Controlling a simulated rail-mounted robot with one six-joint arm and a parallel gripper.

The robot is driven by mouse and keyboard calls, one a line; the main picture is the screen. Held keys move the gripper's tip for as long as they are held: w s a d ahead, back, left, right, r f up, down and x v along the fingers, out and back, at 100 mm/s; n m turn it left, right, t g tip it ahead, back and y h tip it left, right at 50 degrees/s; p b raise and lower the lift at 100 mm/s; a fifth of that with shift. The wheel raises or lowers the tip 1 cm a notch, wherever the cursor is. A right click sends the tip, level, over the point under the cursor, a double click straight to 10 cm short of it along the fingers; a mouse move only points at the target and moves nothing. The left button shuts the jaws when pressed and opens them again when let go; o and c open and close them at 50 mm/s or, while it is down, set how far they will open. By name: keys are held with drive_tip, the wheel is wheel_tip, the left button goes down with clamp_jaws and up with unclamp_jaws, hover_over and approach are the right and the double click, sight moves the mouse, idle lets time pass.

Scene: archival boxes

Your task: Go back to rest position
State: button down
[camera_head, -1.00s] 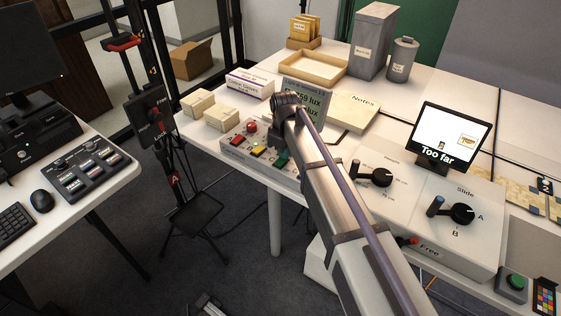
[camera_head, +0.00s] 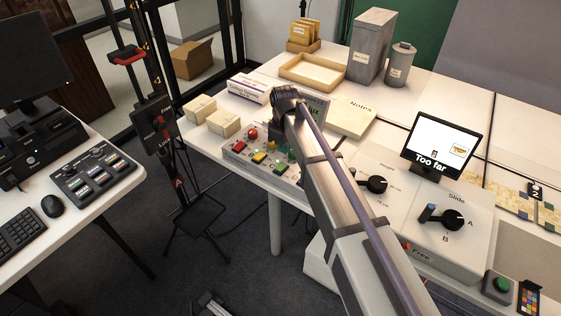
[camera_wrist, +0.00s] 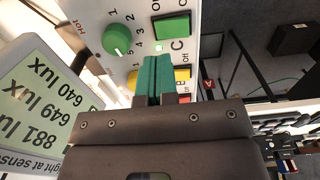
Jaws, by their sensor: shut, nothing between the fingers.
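My arm reaches from the lower right across the bench in the head view. My gripper (camera_head: 282,143) hangs over the right side of the button panel (camera_head: 236,149). In the wrist view its two teal fingers (camera_wrist: 153,80) are closed together with nothing between them. They point at the panel (camera_wrist: 98,14) beside the green square button (camera_wrist: 171,26), the green round knob (camera_wrist: 117,40) and a yellow button (camera_wrist: 182,76). I cannot tell whether the fingertips touch the panel.
A lux display (camera_wrist: 35,105) stands close beside the gripper. A notes box (camera_head: 352,117), a dial box (camera_head: 420,258) and a "Too far" screen (camera_head: 440,140) are on the bench. A stand (camera_head: 160,125) is between the desks.

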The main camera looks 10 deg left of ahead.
idle(0.4)
drive_tip(key=s+d+m, duration=0.4)
drive_tip(key=s, duration=0.1)
drive_tip(key=shift+d+r, duration=0.15)
drive_tip(key=shift+d, duration=0.05)
drive_tip(key=s+d+r+m+p, duration=0.2)
drive_tip(key=s+d+m, duration=0.3)
drive_tip(key=d, duration=0.9)
drive_tip(key=s+d+r+m+p, duration=0.2)
drive_tip(key=s+d+m, duration=0.2)
drive_tip(key=s+d, duration=0.5)
drive_tip(key=d, duration=0.5)
drive_tip(key=shift+m, duration=0.4)
drive_tip(key=shift+d+f, duration=0.1)
